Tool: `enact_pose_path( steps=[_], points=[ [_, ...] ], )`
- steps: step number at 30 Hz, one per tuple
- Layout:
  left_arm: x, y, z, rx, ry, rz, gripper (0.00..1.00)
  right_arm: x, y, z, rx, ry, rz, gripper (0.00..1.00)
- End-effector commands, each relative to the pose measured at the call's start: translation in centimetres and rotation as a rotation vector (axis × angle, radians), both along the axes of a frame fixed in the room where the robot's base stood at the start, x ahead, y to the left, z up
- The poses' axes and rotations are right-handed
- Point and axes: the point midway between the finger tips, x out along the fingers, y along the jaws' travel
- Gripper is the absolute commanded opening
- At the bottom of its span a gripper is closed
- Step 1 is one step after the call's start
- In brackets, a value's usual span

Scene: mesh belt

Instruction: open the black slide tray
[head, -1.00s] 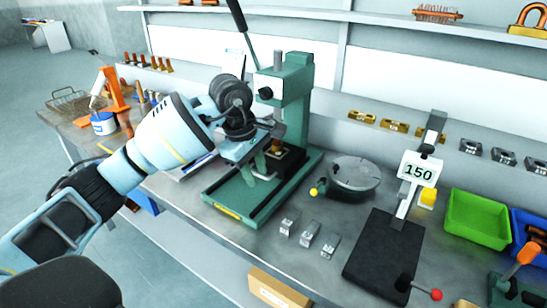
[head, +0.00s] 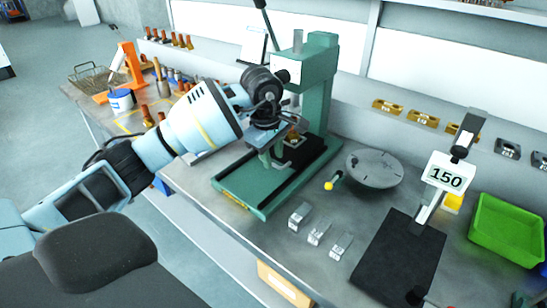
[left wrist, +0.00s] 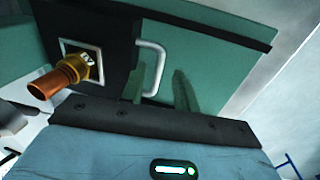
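The black slide tray (head: 312,157) sits on the green base of the press (head: 318,85), under its column. In the left wrist view the tray (left wrist: 118,22) shows a pale U-shaped handle (left wrist: 162,62) on its near side and a brass-coloured part (left wrist: 68,74) at its square metal seat. My left gripper (head: 270,158) is low over the press base, at the tray's handle side. In the left wrist view its two greenish fingers (left wrist: 160,90) are apart, with the handle end close between them. Contact with the handle cannot be made out. My right gripper is not in view.
Several small metal blocks (head: 318,232) lie in front of the press. A round grey plate (head: 374,168) and a black pad with a stand marked 150 (head: 447,176) are to the right, beside a green bin (head: 508,228). An orange hand press (head: 128,70) stands at the left.

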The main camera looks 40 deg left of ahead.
Motion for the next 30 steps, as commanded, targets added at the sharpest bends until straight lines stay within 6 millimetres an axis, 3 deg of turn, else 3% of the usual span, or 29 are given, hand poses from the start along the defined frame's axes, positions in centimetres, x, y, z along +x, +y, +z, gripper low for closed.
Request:
enact_pose_path(
  steps=[5,14,21,30],
  points=[
    [0.2,-0.1,-1.3,-0.002,0.0,0.0,0.31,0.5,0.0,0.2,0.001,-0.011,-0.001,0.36],
    [0.3,-0.1,-1.4,-0.001,-0.001,0.0,0.31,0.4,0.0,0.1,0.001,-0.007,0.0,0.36],
    [0.3,-0.1,-1.4,-0.001,-0.001,0.0,0.0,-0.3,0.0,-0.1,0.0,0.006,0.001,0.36],
    [0.2,0.0,-1.4,-0.001,-0.002,0.0,0.0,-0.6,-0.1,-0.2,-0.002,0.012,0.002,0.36]
  ],
)
